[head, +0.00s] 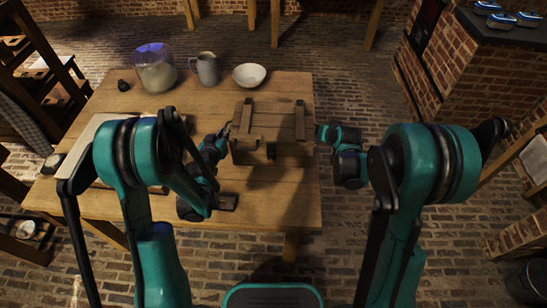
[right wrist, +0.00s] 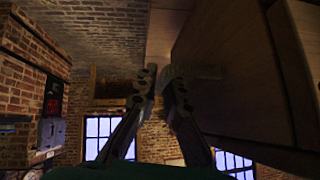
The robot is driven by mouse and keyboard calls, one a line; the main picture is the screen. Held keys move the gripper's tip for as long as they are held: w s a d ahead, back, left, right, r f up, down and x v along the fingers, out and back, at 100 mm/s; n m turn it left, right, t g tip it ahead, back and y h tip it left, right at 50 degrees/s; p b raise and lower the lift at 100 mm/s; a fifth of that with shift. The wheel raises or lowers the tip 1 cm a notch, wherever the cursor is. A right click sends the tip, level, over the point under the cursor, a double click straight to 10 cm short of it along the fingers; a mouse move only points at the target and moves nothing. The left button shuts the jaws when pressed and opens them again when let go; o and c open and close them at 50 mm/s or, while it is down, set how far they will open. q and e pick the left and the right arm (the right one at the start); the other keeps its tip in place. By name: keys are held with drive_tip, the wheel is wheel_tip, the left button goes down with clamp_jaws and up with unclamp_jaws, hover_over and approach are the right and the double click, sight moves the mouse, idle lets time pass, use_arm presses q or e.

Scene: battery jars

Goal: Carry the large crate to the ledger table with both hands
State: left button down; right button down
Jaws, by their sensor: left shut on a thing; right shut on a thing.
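The large wooden crate (head: 272,108) is over the right part of a wooden table (head: 285,205). It has brown slats and a raised bar at each side. I cannot tell whether it rests on the tabletop or hangs just above it. My left gripper (head: 226,132) is shut on the crate's left side. My right gripper (head: 318,132) is shut on its right side. In the right wrist view, the fingers (right wrist: 160,78) are close together at the edge of the crate's dark wooden wall (right wrist: 235,85). The crate's contents are not clear.
A glass jar (head: 155,70), a grey mug (head: 207,69), a white bowl (head: 249,75) and a small dark object (head: 123,86) stand along the table's back. A pale flat board (head: 85,150) lies at left. A brick counter (head: 480,75) is at right, with clear brick floor between.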

use_arm(q)
drive_tip(key=shift+r, duration=0.1)
drive_tip(key=shift+f, duration=0.2)
use_arm(e)
drive_tip(key=shift+f, duration=0.15)
